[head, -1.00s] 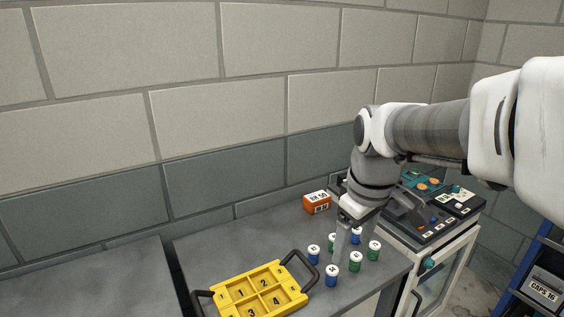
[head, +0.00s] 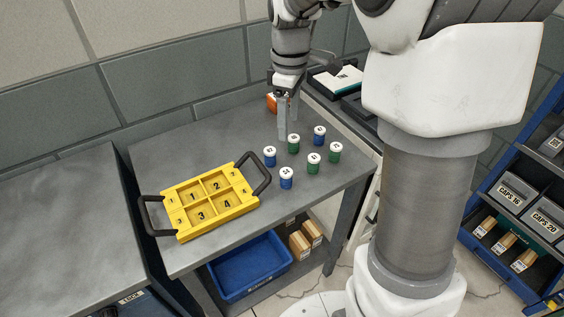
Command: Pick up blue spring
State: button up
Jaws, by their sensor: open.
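Several small white-capped springs stand upright on the grey table. The blue ones are a left blue spring (head: 270,158), a front blue spring (head: 286,180) and a back blue spring (head: 319,137). Green springs stand among them: one at the back (head: 293,145), one at the front (head: 313,165) and one at the right (head: 335,153). My gripper (head: 287,136) points down, open and empty, over the left part of the group, close to the back green spring and the left blue spring. Whether it touches either cannot be told.
A yellow tray (head: 238,209) with numbered compartments and black handles lies left of the springs. An orange box (head: 271,104) is partly hidden behind my gripper. A blue bin (head: 215,292) sits below the table (head: 158,157). The table's front right is clear.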

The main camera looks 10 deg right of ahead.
jog(key=b, duration=0.2)
send_near(286, 172)
jog(key=f, duration=0.5)
jog(key=shift+w+d+f, duration=0.1)
jog(key=shift+d+f, duration=0.1)
jog(key=shift+a+f, duration=0.1)
jog(key=shift+f, duration=2.55)
grip_shut()
